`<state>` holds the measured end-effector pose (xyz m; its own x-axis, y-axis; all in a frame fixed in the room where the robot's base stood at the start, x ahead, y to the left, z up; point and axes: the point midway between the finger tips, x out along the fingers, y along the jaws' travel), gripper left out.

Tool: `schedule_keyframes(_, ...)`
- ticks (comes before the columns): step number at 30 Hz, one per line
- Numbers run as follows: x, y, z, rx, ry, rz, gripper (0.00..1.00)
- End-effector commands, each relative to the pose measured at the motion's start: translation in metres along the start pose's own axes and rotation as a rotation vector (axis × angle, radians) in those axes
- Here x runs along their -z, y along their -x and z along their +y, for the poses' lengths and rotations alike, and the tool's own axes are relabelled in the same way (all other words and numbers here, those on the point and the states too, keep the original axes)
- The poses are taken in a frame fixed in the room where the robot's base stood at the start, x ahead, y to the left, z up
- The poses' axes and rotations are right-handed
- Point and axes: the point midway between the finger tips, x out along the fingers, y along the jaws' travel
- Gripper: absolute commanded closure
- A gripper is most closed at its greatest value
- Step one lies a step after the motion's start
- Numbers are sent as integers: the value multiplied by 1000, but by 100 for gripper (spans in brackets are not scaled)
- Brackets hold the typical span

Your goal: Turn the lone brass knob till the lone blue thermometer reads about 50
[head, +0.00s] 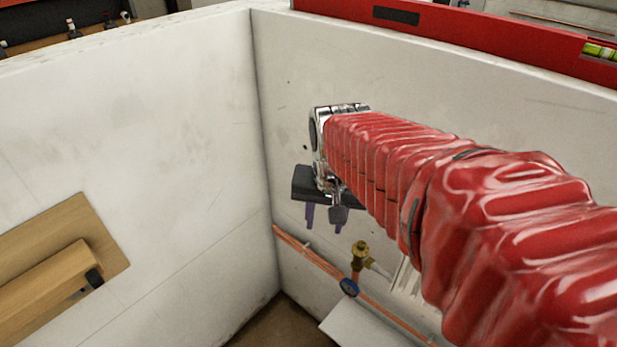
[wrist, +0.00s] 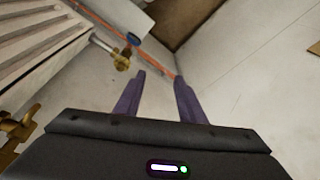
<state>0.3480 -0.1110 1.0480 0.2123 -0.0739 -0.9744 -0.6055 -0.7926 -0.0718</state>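The brass knob (head: 360,247) sits on a valve on the copper pipe, low by the right wall; it also shows in the wrist view (wrist: 121,60). The blue thermometer (head: 349,287) is a small round dial on the pipe just below the knob; in the wrist view (wrist: 133,39) it is edge-on. Its reading is too small to tell. My gripper (head: 323,229) has two purple fingers pointing down, above and left of the knob in the head view. In the wrist view its fingers (wrist: 160,77) are apart with nothing between them, and the knob lies to their left.
A white radiator (wrist: 40,40) stands beside the valve. The copper pipe (head: 300,248) runs along the wall's foot. Another brass fitting (wrist: 18,130) shows at the wrist view's left edge. A wooden piece (head: 60,270) is on the left wall. A red level (head: 470,35) tops the right wall.

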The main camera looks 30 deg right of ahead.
Motion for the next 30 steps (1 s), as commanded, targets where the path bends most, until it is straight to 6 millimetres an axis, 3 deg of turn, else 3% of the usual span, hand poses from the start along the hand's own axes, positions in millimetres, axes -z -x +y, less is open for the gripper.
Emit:
schedule_keyframes(6,-37,26,-31,65,254,94,64)
schedule_keyframes(15,-85,50,-56,142,560,212,64)
schedule_keyframes(21,-97,54,-61,161,637,243,64)
schedule_keyframes(30,-97,54,-61,161,639,243,67)
